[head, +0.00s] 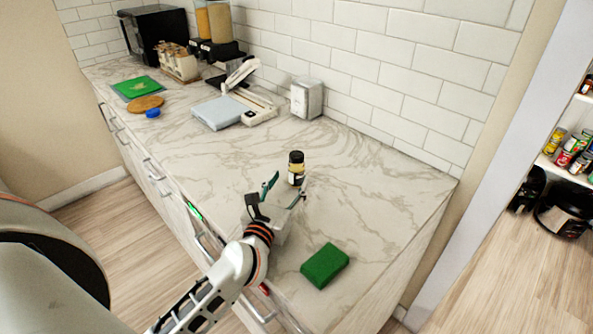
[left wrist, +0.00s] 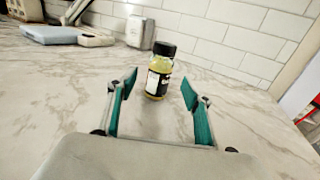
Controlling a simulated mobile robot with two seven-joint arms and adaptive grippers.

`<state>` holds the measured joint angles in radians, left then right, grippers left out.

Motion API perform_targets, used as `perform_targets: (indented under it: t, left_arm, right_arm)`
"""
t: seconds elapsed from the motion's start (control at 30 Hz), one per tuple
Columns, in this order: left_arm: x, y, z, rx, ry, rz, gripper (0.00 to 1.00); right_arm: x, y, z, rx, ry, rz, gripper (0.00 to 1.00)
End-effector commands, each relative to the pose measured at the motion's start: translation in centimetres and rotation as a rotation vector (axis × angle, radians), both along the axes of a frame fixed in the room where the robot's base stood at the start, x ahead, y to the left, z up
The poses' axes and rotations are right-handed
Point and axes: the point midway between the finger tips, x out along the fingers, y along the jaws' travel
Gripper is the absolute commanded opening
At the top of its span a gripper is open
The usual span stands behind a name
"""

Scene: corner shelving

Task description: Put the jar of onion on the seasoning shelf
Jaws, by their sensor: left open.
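A small jar (head: 296,168) with a black lid and yellowish contents stands upright on the marble counter. In the left wrist view the jar (left wrist: 159,72) stands just beyond my fingertips, roughly in line with the gap between them. Its label is too small to read. My left gripper (head: 287,186) is open and empty, low over the counter on the near side of the jar. Its green-padded fingers (left wrist: 159,88) are spread apart. White shelves (head: 563,168) with several cans and jars show at the right edge; I cannot tell which is the seasoning shelf. My right gripper is not in view.
A green sponge-like block (head: 325,265) lies on the counter, right of my left gripper. A napkin dispenser (head: 306,98), a scale (head: 222,112) and a black appliance (head: 155,34) stand farther back. Tiled wall runs behind. A dark pot (head: 565,212) is at the right. Counter around the jar is clear.

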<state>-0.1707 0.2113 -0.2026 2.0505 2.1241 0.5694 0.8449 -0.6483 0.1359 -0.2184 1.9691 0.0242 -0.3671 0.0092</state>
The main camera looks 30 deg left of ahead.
Motion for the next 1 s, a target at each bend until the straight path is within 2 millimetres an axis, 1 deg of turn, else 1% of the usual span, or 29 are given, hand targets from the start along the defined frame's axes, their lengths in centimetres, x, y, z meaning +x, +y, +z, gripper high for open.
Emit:
perform_targets:
  t: [0.13,0.27,0.4,0.5,0.77,0.8,0.87,0.9,0.97,1.0]
  left_arm:
    - [1.0,0.1,0.1,0.0,0.0,0.001,0.5]
    - [3.1,0.5,0.1,-0.001,0.001,0.002,0.5]
    - [5.1,0.7,0.1,-0.001,0.001,0.001,0.5]
    - [6.0,0.8,0.1,-0.001,0.001,0.0,0.5]
    - [6.3,0.9,-0.1,0.0,0.002,0.0,0.5]
    - [6.3,0.9,0.0,0.0,0.002,0.0,0.48]
    - [6.3,0.9,0.0,0.0,0.002,0.0,0.32]
    - [6.3,0.9,0.0,0.0,0.002,0.0,0.22]
    - [6.3,0.9,0.0,0.0,0.002,0.0,0.06]
    - [6.3,0.9,0.0,0.0,0.002,0.0,0.06]
  right_arm:
    - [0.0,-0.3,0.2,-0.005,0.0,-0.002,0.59]
    - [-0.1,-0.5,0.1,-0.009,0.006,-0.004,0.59]
    - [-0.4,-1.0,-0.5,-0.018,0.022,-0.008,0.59]
    - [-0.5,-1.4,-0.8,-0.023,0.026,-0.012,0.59]
    - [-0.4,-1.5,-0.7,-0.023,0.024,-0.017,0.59]
    - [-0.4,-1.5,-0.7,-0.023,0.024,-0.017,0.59]
    - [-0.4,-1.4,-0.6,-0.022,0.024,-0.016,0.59]
    - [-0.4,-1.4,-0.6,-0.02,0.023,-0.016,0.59]
    - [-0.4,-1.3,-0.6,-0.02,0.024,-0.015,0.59]
    - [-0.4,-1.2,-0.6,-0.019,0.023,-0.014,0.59]
